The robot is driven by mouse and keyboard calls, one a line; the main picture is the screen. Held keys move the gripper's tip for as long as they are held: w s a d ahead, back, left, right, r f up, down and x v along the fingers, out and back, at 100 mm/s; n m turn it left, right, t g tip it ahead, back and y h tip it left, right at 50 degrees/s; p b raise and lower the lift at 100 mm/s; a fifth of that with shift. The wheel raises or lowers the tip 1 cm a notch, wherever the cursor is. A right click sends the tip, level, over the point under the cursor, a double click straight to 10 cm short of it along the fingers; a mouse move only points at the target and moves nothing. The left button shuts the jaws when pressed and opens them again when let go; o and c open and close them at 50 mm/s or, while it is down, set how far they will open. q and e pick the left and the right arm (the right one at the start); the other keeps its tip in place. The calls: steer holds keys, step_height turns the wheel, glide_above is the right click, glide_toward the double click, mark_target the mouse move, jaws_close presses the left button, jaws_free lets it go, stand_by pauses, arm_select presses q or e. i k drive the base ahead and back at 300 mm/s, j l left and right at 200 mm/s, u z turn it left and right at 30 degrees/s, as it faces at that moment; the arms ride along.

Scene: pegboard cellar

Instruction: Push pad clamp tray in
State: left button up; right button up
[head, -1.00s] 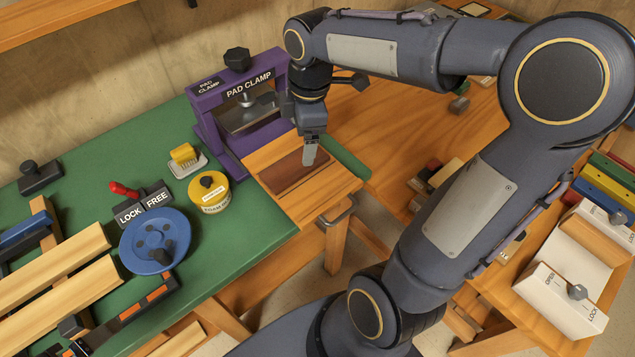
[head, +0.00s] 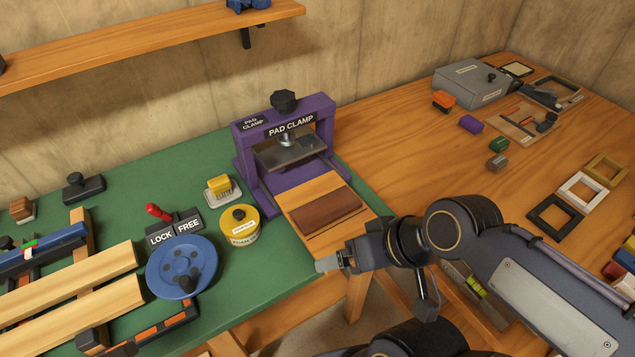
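The purple pad clamp (head: 243,160) stands on the green bench mat, its dark metal press plate (head: 292,152) raised under the crossbar. The wooden tray (head: 302,228) with a brown pad (head: 326,207) on it sticks out in front of the clamp towards the bench edge. Purple base (head: 303,174) shows between tray and press plate. My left gripper is out of view.
A yellow tin (head: 239,226), a yellow brush (head: 220,188), and a blue wheel (head: 181,267) beside the LOCK/FREE lever stand left of the clamp. Frames (head: 580,190) and a grey box (head: 472,83) lie on the right table. The table just right of the clamp is clear.

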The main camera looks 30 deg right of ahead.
mark_target(324, 242)
steer(key=l+z, duration=0.15)
steer(key=z, duration=1.2)
steer(key=k+j+z, duration=0.3)
